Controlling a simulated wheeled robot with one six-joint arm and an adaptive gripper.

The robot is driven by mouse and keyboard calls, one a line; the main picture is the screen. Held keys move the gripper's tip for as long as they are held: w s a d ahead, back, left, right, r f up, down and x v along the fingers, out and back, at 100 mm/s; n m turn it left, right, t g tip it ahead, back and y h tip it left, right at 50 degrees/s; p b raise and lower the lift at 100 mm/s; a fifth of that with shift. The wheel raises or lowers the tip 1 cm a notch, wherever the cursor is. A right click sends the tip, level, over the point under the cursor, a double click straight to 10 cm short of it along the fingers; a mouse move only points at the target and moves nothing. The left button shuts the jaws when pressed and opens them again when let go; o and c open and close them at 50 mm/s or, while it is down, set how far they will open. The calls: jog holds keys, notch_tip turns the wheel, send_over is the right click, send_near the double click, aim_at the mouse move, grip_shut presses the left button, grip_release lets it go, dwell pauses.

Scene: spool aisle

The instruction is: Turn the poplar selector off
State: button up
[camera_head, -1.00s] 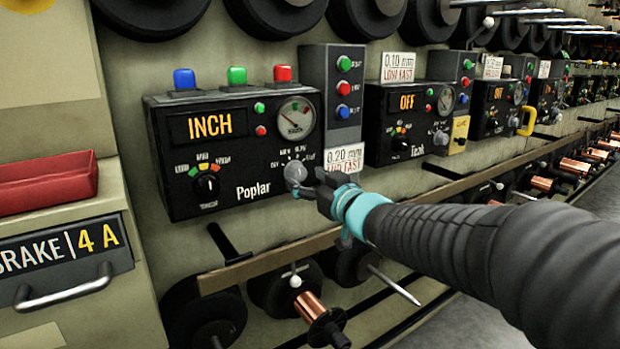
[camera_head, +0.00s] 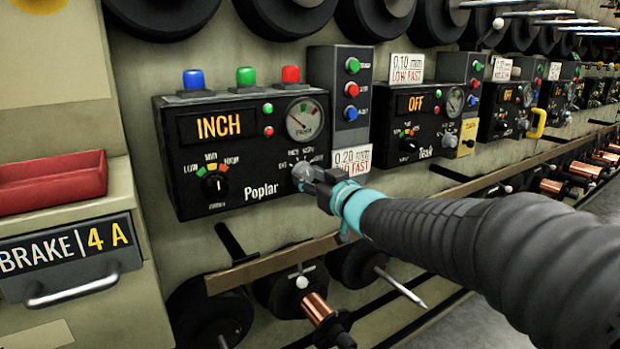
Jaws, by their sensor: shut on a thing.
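The black Poplar control box (camera_head: 180,195) is on the wall left of centre. Its display (camera_head: 219,127) reads INCH in orange. The grey round selector knob (camera_head: 302,172) is at the box's lower right, with small position labels in an arc above it. My gripper (camera_head: 311,178) comes in from the right and is shut on this knob. The fingers hide part of the knob, so I cannot tell which way it points. A second dial (camera_head: 215,185), with coloured marks, is at the box's lower left.
The Teak box (camera_head: 413,138), reading OFF, is to the right. A button panel (camera_head: 351,92) and a 0.20 mm card (camera_head: 350,160) are close above my gripper. A wooden rail (camera_head: 260,267) and copper spools (camera_head: 314,307) are below. A red tray (camera_head: 50,182) sits at left.

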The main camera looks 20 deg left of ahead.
jog(key=shift+n, duration=0.3)
jog(key=shift+f+n+b, duration=0.1)
jog(key=shift+n+b, duration=0.85)
jog(key=shift+n, duration=0.25)
jog(key=shift+n+b, duration=0.95)
jog(key=shift+n, duration=1.05)
jog(key=o, duration=1.1)
jog(key=shift+o, duration=0.2)
jog(key=v, duration=1.2)
jog(key=shift+w, duration=0.1)
